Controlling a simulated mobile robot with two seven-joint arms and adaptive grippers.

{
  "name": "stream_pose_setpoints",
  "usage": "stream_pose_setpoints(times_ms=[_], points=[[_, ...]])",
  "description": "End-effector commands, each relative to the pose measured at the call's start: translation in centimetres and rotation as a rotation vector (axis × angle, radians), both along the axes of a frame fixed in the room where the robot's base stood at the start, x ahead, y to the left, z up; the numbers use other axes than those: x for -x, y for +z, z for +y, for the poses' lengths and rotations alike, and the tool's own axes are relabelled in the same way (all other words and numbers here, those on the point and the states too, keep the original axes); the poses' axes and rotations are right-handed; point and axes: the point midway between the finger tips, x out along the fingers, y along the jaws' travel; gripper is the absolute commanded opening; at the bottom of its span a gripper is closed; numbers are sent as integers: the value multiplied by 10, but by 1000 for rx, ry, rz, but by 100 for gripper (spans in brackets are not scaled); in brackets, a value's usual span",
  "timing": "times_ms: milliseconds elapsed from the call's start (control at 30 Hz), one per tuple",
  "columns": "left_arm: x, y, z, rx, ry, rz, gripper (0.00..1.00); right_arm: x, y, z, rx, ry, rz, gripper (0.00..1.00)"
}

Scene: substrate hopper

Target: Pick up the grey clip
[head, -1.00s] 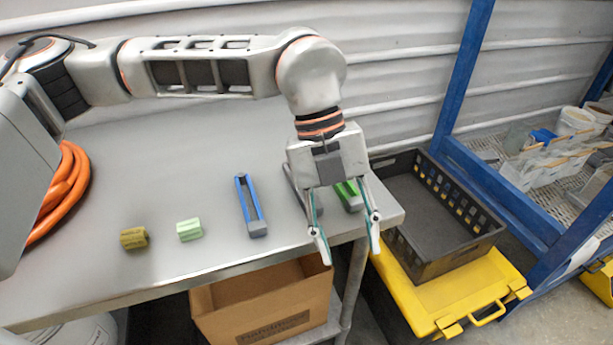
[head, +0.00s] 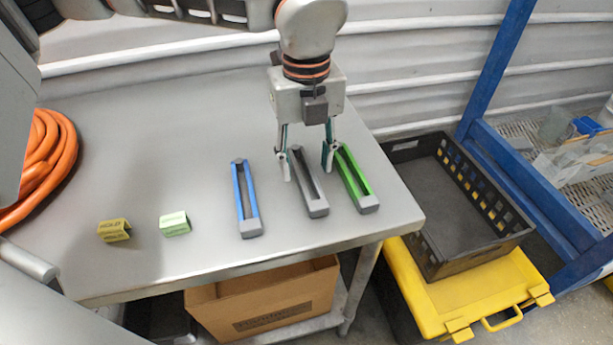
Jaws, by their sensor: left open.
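The grey clip (head: 316,207) lies on the metal table, between a blue clip (head: 247,200) on its left and a green clip (head: 357,183) on its right. My left gripper (head: 307,174) is open, pointing down. Its two fingers appear on either side of the grey clip's far part, the right finger close to the green clip. I cannot tell how high the fingertips are above the table. My right gripper is not in view.
A yellow-brown block (head: 115,230) and a pale green block (head: 174,223) sit on the table (head: 150,150) at left. An orange hose (head: 45,160) lies at the far left.

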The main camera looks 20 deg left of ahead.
Motion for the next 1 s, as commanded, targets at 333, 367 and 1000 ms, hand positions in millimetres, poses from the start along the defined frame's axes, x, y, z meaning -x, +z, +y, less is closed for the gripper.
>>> stream_pose_setpoints(times_ms=[333,367,1000], points=[[0,-25,1,0,-1,0,43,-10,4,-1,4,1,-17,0],[0,-25,1,0,-1,0,43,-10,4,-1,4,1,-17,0],[-1,-14,1,1,1,-3,3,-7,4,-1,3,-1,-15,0]])
